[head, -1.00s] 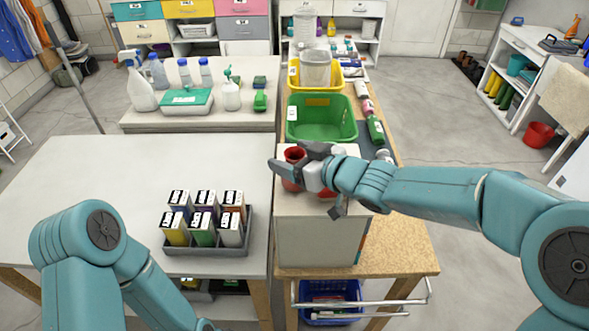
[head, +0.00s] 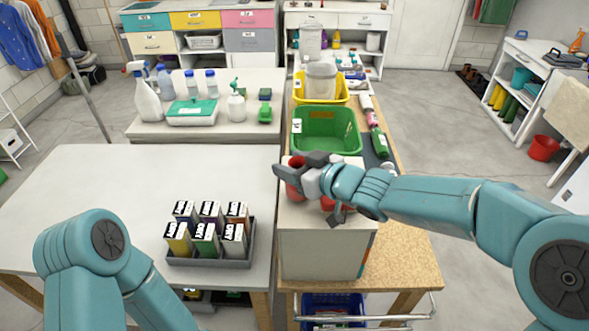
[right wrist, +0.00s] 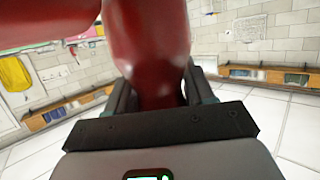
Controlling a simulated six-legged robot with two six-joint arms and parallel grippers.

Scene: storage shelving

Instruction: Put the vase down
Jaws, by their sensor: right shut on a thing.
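A glossy dark red vase (head: 293,180) is held in my right gripper (head: 297,164) above or on the top of a pale box (head: 322,252); I cannot tell whether its base touches. In the right wrist view the red vase (right wrist: 150,45) stands between the two fingers, which are closed around it. A second red piece (head: 328,203) shows beneath the gripper, and another red shape (right wrist: 40,22) fills the wrist view's upper left. I cannot tell whether these are a separate object. My left gripper is out of view; only its arm shows.
The box stands on a wooden bench (head: 405,255). Behind it are a green bin (head: 325,150), a yellow bin (head: 342,98) and a green bottle (head: 379,144). A grey tray (head: 250,250) of small cartons sits on the white table (head: 110,190), which is otherwise largely clear.

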